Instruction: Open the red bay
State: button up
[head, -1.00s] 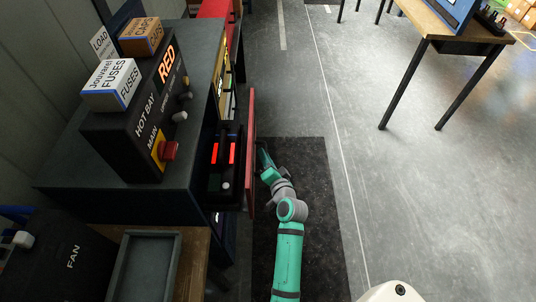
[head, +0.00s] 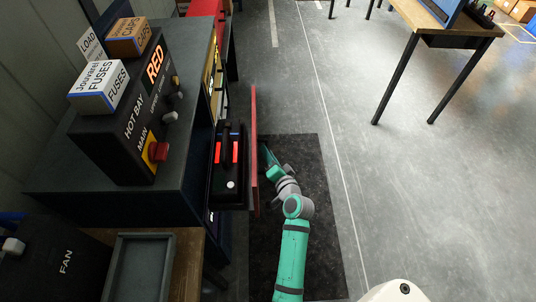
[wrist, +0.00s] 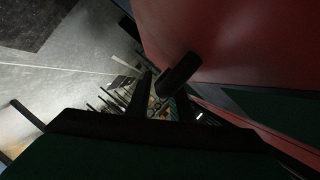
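The red bay is a drawer in the dark cabinet, with a tall red front panel (head: 254,150). It stands pulled out, and its black interior (head: 229,165) with two red blocks shows behind the panel. My gripper (head: 267,157) is at the outer face of the panel, partly hidden by it and my wrist. In the wrist view the red panel (wrist: 235,40) fills the upper right, and its black handle (wrist: 180,72) lies between the tips of my dark gripper fingers (wrist: 163,95). The fingers appear closed on it, though the contact is dim.
A grey tray (head: 140,268) and fan unit (head: 55,265) are at lower left. A table (head: 455,40) stands upper right. The floor between is clear.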

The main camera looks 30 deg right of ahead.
jog(key=v, duration=1)
jog(key=shift+s, duration=0.25)
jog(key=shift+s+a+r, duration=0.1)
jog(key=shift+a, duration=0.1)
jog(key=shift+s+d, duration=0.1)
jog(key=shift+d, duration=0.05)
